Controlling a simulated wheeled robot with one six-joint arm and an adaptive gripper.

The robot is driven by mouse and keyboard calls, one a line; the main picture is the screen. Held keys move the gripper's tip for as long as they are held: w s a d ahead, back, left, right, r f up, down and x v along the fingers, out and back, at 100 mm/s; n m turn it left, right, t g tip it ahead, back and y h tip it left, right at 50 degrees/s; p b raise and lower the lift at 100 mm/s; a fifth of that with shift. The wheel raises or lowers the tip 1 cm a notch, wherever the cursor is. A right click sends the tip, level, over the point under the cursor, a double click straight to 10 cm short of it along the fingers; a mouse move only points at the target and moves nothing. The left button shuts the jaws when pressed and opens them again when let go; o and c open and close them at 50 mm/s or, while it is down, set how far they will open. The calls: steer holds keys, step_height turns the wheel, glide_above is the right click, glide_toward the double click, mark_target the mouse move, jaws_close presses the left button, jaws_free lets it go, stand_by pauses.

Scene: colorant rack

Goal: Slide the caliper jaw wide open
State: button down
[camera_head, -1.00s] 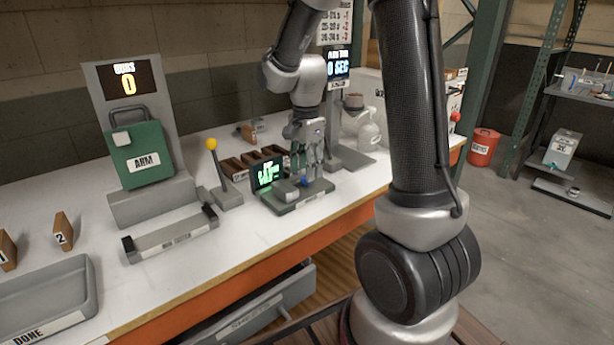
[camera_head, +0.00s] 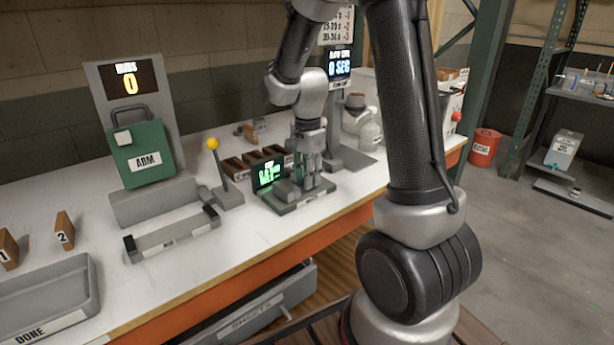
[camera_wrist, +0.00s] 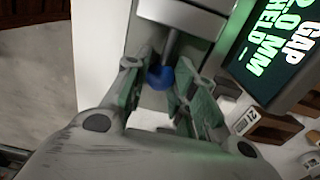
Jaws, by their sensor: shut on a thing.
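The caliper is a grey-green block fixture with a flat base (camera_head: 304,201) on the white bench. Its dark display (camera_head: 269,173) has green text. In the wrist view the display (camera_wrist: 275,55) reads GAP, a partly hidden value in MM, and HELD. A grey jaw block (camera_head: 288,189) sits on the base. A blue knob (camera_wrist: 160,77) on a grey rod shows between my fingers in the wrist view. My gripper (camera_head: 308,181) is down at the fixture's right part, and in the wrist view my gripper (camera_wrist: 158,72) is shut on the knob. The fingers hide the knob in the head view.
A yellow-knobbed lever (camera_head: 213,144) stands left of the caliper, with brown wooden bins (camera_head: 250,163) behind it. A post with a timer display (camera_head: 339,64) stands close behind my gripper.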

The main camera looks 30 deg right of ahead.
mark_target(323, 179)
steer(key=d, duration=0.2)
steer(key=w+d, duration=0.1)
steer(key=d, duration=0.2)
steer(key=shift+w+d, duration=0.1)
steer(key=shift+d, duration=0.15)
steer(key=c, duration=1.1)
jaws_free()
steer(key=shift+d, duration=0.1)
step_height(323, 179, up, 12)
steer(key=shift+r, duration=0.1)
